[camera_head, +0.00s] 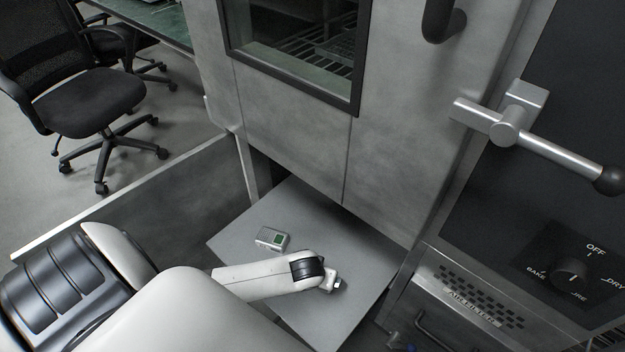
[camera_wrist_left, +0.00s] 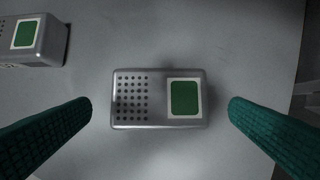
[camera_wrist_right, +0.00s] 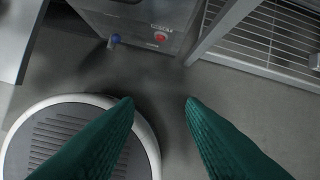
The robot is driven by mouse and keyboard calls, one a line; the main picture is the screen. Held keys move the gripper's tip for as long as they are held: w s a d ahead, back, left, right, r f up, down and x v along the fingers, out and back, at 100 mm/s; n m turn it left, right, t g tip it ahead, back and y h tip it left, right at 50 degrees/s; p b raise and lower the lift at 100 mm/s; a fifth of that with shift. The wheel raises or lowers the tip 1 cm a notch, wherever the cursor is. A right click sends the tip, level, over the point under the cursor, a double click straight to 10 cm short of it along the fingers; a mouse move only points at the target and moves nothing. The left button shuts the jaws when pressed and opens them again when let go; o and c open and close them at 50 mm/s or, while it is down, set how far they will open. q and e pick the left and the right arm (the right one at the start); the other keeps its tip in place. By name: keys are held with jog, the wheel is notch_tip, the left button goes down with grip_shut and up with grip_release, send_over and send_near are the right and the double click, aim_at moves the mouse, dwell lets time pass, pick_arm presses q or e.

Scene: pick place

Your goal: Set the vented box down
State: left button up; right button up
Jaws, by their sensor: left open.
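A grey vented box (camera_wrist_left: 143,119), with rows of dark holes and a green panel, lies on the grey table top (camera_wrist_left: 250,35) in the left wrist view. My left gripper (camera_wrist_left: 160,104) is open above it, one green finger on each side with a gap to the box. In the head view my left gripper (camera_head: 337,284) is over the table, and the arm hides this box. A second similar box (camera_wrist_left: 44,50) lies at the upper left of the left wrist view; it also shows in the head view (camera_head: 271,238). My right gripper (camera_wrist_right: 160,102) is open and empty.
A large grey oven cabinet (camera_head: 290,140) stands behind the table (camera_head: 232,238). A lever handle (camera_head: 545,148) and a dial panel (camera_head: 571,272) are at the right. Office chairs (camera_head: 85,100) stand at the left. Bare table lies around the boxes.

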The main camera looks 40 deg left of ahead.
pick_arm(q)
jog(key=p+v, duration=0.3)
jog(key=v, duration=0.6)
jog(key=s+d+f+m, duration=0.1)
jog(key=s+f+m, duration=0.1)
jog(key=s+f, duration=0.1)
jog(key=s+d+f+m+g+h, duration=0.1)
jog(key=s+f, duration=0.2)
jog(key=s+d+f+m, duration=0.1)
jog(key=s+f+m, duration=0.1)
jog(key=s+f, duration=0.1)
jog(key=shift+s+d+f+m+g+h, duration=0.15)
jog(key=shift+d+f+m+g+h, duration=0.1)
jog(key=shift+f+m+g+h, duration=0.1)
pick_arm(e)
notch_tip(320, 180, down, 12)
jog(key=shift+s+r+g, duration=0.2)
jog(key=shift+s+g, duration=0.05)
jog(key=shift+g, duration=0.15)
jog(key=shift+a, duration=0.1)
